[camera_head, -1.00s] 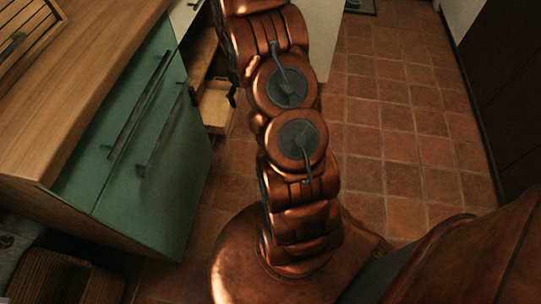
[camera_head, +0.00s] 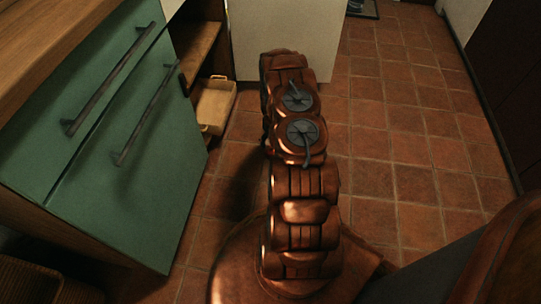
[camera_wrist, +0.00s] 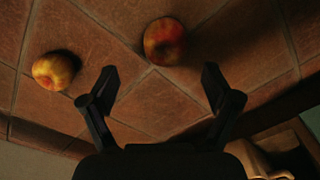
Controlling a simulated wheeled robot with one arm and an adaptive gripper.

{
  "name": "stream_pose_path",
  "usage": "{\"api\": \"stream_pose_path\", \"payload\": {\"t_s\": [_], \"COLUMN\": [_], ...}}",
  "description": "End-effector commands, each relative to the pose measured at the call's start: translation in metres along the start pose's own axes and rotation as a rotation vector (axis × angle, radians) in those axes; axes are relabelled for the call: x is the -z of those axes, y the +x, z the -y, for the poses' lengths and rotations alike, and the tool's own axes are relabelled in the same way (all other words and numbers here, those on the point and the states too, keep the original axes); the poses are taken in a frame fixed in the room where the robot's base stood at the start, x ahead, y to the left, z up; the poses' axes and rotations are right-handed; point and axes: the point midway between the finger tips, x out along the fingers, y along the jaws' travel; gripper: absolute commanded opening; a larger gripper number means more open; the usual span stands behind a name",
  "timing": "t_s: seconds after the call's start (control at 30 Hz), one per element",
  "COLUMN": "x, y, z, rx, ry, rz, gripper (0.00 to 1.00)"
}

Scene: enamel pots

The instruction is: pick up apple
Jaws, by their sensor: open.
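Two red and yellow apples lie on the tiled floor in the wrist view. One apple (camera_wrist: 165,41) is at the top middle, just beyond the gap between my fingertips. The other apple (camera_wrist: 54,70) is to the left, outside my left finger. My gripper (camera_wrist: 160,74) is open and empty, with its fingers spread apart over the floor. Neither apple touches the fingers in the picture. In the head view no apple shows, and my gripper is hidden behind my arm.
A green cabinet (camera_head: 130,165) with dark bar handles stands at the left. Beyond it is an open shelf with a cream dish (camera_head: 214,105). A pale cabinet panel (camera_head: 285,38) stands behind my arm. The tiled floor (camera_head: 400,150) to the right is clear.

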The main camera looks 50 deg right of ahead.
Motion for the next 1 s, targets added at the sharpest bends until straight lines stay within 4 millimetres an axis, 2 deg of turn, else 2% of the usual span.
{"api": "stream_pose_path", "payload": {"t_s": [0.2,0.43,0.7,1.0], "x": [-0.002,-0.001,0.0,0.001], "y": [0.024,0.039,0.073,0.078], "z": [0.001,0.004,0.008,0.008], "rx": [0.003,0.003,0.002,0.001], "ry": [0.001,-0.001,0.0,0.0], "rz": [0.003,0.004,0.002,0.001], "gripper": [0.88,0.88,0.88,0.88]}}
